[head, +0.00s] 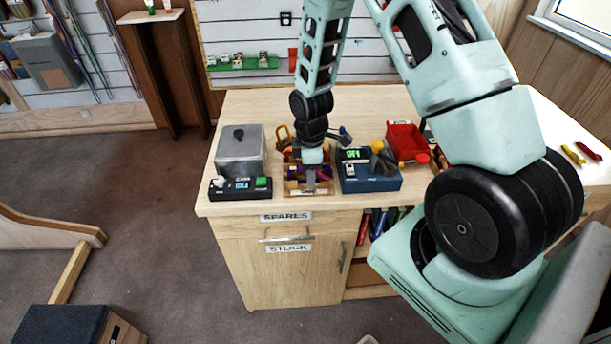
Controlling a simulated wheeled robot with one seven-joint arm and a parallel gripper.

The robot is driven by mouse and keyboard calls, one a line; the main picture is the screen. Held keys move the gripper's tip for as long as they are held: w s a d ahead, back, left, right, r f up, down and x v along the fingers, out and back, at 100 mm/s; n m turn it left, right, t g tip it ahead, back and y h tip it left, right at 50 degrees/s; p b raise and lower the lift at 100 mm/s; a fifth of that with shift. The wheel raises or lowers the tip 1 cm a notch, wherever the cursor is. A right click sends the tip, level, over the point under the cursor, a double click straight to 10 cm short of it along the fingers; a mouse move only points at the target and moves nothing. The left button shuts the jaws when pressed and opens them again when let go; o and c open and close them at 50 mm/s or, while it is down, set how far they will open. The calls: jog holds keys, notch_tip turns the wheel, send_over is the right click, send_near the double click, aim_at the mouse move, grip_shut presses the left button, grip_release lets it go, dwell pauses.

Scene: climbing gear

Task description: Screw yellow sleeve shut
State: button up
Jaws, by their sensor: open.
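My gripper (311,178) points down over a small wooden tray (309,191) near the front edge of the workbench. Its jaws are open. Small purple and orange-yellow pieces (295,173) lie in the tray around and behind the gripper, which partly hides them. A yellow-orange loop (284,136) shows just behind the tray, on the left. The pieces are too small to tell which one carries the yellow sleeve, or whether a sleeve is screwed shut.
Left of the tray stand a grey metal box (240,151) and a black unit with a green button (240,188). To the right are a blue device with a green display (369,176) and a red bin (406,141). The workbench (247,107) is clear at the back left.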

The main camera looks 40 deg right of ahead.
jog(key=shift+s+a, duration=0.25)
jog(key=shift+s, duration=0.1)
jog(key=shift+r, duration=0.1)
jog(key=shift+r+p, duration=1.1)
jog(key=shift+r, duration=0.25)
jog(key=shift+w+d, duration=0.65)
jog(key=shift+w, duration=0.3)
jog(key=shift+w+d+f+b, duration=0.15)
jog(key=shift+f+b, duration=0.35)
jog(key=shift+f, duration=0.25)
jog(key=shift+s+d+f+b, duration=0.15)
jog(key=shift+f+b, duration=0.3)
jog(key=shift+f, duration=0.3)
jog(key=shift+w, duration=0.1)
